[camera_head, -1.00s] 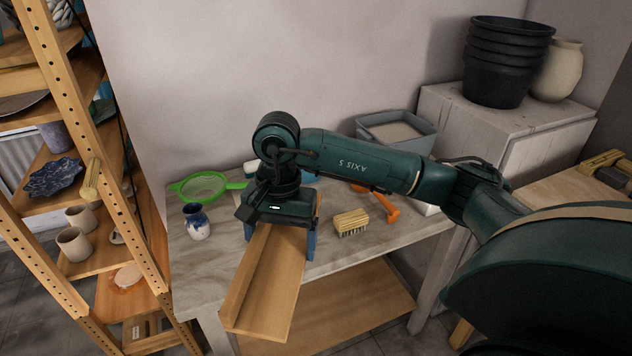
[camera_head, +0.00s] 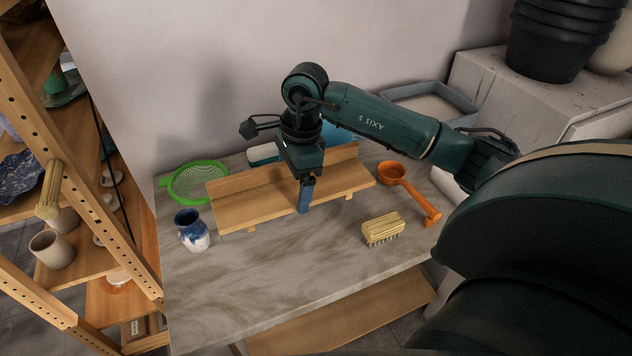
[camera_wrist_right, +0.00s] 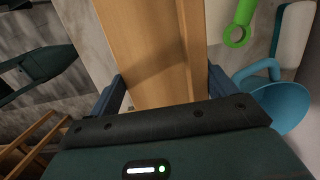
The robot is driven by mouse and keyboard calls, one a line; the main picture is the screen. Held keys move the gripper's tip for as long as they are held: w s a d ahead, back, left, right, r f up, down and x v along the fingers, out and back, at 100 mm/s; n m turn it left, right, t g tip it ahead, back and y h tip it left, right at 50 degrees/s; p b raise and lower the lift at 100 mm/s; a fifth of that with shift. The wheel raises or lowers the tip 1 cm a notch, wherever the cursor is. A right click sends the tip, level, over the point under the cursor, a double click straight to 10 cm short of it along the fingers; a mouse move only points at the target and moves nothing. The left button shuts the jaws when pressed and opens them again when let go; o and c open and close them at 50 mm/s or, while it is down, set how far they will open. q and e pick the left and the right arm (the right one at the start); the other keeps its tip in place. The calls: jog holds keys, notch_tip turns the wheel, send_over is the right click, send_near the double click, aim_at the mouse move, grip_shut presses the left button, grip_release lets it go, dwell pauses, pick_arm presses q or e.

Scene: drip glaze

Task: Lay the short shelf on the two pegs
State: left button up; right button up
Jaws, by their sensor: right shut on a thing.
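The short shelf (camera_head: 245,204) is a light wooden board with a raised lip along its back edge and small blocks under its front edge. My right gripper (camera_head: 305,195) is shut on it near the middle, with one blue finger down the front edge. The shelf is level over the worktop; I cannot tell whether it touches. In the right wrist view the board (camera_wrist_right: 145,40) runs between the two fingers (camera_wrist_right: 165,90). My left gripper is not in view.
The wooden rack (camera_head: 95,165) holds pots. On the worktop (camera_head: 290,275) are a blue-white vase (camera_head: 192,232) close to the shelf's left end, a green sieve (camera_head: 198,182), a brush (camera_head: 383,229) and an orange ladle (camera_head: 393,172). The worktop's front is clear.

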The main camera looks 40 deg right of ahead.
notch_tip(320, 180, down, 7)
jog(key=shift+f, duration=0.2)
dwell(0.3)
jog(key=shift+f, duration=0.2)
jog(key=o, duration=1.1)
jog(key=shift+s, duration=0.1)
jog(key=shift+c, duration=0.2)
jog(key=shift+r, duration=0.15)
